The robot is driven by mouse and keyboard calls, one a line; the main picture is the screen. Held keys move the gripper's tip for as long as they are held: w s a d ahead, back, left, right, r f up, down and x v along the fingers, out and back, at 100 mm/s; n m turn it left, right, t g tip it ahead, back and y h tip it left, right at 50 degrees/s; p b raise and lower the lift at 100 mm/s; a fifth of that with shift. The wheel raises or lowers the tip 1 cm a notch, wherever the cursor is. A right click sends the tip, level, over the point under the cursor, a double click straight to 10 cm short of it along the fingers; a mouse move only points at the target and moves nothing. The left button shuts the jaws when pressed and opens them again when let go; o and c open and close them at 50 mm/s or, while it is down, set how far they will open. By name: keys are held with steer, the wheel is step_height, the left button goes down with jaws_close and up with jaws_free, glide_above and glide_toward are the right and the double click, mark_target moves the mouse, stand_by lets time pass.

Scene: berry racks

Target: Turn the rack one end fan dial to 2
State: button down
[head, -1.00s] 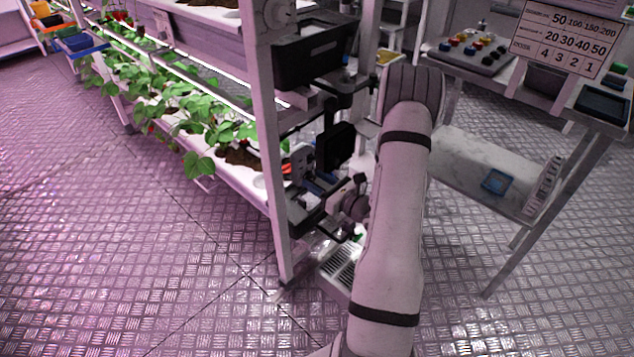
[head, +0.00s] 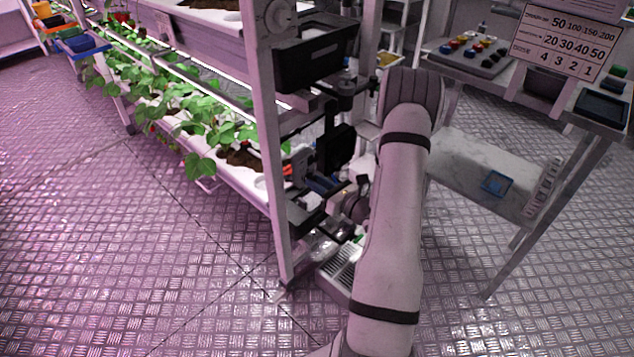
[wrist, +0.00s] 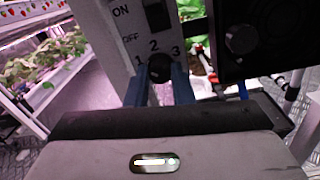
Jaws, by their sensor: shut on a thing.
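The fan dial (wrist: 159,69) is a dark round knob on a pale panel (wrist: 119,62) in the wrist view. The marks 1, 2 and 3 are printed around it, with the 2 above it. My gripper (wrist: 160,84) has its two blue-grey fingers closed on the dial from below. Which mark the dial points to cannot be made out. An ON/OFF switch (wrist: 155,14) sits above the dial. In the head view my arm reaches to the end of the rack (head: 268,130), and the dial is hidden there.
A dark box (wrist: 262,40) stands close at the right of the dial in the wrist view. In the head view a black bin (head: 312,55) hangs on the rack end, and a table with a sign (head: 567,40) stands at the right. The floor at left is clear.

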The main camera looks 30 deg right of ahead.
steer(key=m+p, duration=0.6)
steer(key=m, duration=0.4)
steer(key=shift+f, duration=0.1)
steer(key=shift+m, duration=0.4)
steer(key=c, duration=1.3)
jaws_free()
steer(key=shift+o, duration=0.2)
steer(key=v, duration=0.8)
steer(key=shift+p, duration=0.3)
steer(key=shift+f, duration=0.1)
